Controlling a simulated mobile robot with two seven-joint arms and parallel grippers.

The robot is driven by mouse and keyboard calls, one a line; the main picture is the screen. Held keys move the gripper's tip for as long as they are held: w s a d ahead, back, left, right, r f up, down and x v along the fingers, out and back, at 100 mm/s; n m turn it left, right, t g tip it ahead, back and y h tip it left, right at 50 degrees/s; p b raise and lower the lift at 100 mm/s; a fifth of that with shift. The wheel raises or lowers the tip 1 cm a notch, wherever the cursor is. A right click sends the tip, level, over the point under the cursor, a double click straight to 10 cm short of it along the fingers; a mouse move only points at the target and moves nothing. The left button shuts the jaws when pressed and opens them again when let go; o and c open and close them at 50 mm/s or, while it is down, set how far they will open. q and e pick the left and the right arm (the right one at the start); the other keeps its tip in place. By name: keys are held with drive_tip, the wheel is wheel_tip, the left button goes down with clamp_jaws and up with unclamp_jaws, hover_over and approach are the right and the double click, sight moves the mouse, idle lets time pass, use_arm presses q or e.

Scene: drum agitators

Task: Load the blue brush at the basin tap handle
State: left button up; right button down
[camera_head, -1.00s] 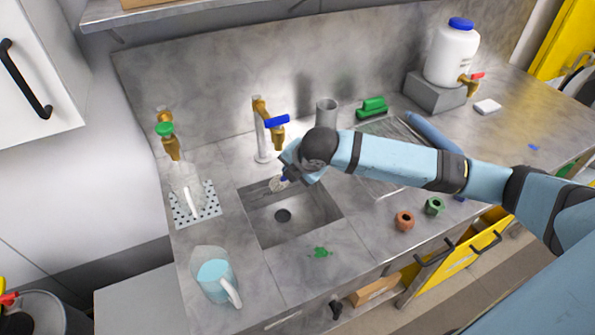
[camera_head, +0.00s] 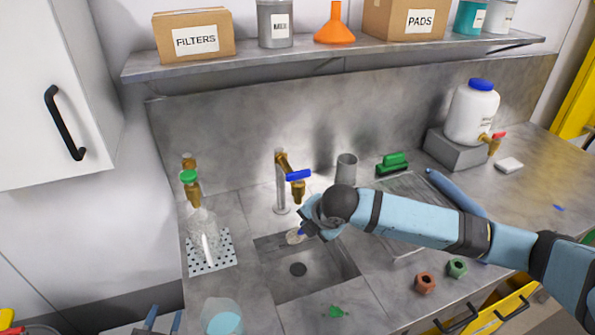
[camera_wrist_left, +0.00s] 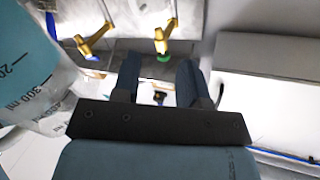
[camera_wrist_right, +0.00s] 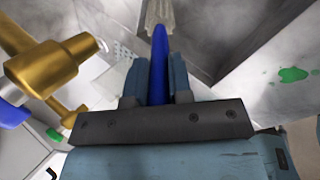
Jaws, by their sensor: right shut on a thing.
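The blue brush (camera_head: 294,237) is held at the back of the sink basin (camera_head: 335,277), its pale bristles pointing into the basin. My right gripper (camera_wrist_right: 158,85) is shut on its blue handle (camera_wrist_right: 159,55); in the head view the wrist partly hides the grip. The basin tap (camera_head: 281,190) stands just behind, with its blue lever handle (camera_head: 299,175) above and left of my right gripper. The brush is apart from that handle. My left gripper (camera_head: 163,321) shows at the bottom left edge; its fingers are apart and empty in the left wrist view (camera_wrist_left: 158,75).
A green-handled tap (camera_head: 188,178) stands over a clear bottle (camera_head: 202,235) on a perforated tray (camera_head: 222,261). A jug (camera_head: 222,318) stands at the front left. Right of the basin are a grey cup (camera_head: 346,168), a green brush (camera_head: 392,164) and two small nuts (camera_head: 425,283).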

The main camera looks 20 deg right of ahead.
use_arm(q)
drive_tip(key=w+d+r+m+g+h, duration=0.5)
drive_tip(key=d+r+m+h, duration=0.4)
drive_tip(key=r+m, duration=0.45)
drive_tip(key=w+d+r+m+g+h, duration=0.3)
drive_tip(key=d+r+m+g+h, duration=0.4)
drive_tip(key=d+r+m, duration=0.55)
drive_tip(key=s+d+r+m+g+y, duration=0.1)
drive_tip(key=d+r+m+g+y, duration=0.25)
drive_tip(key=d+m+g, duration=0.45)
drive_tip(key=m+t+y, duration=0.4)
drive_tip(key=m+y, duration=0.8)
drive_tip(key=y, duration=0.3)
approach(298, 171)
drive_tip(key=x, duration=0.9)
drive_tip(key=shift+f, duration=0.15)
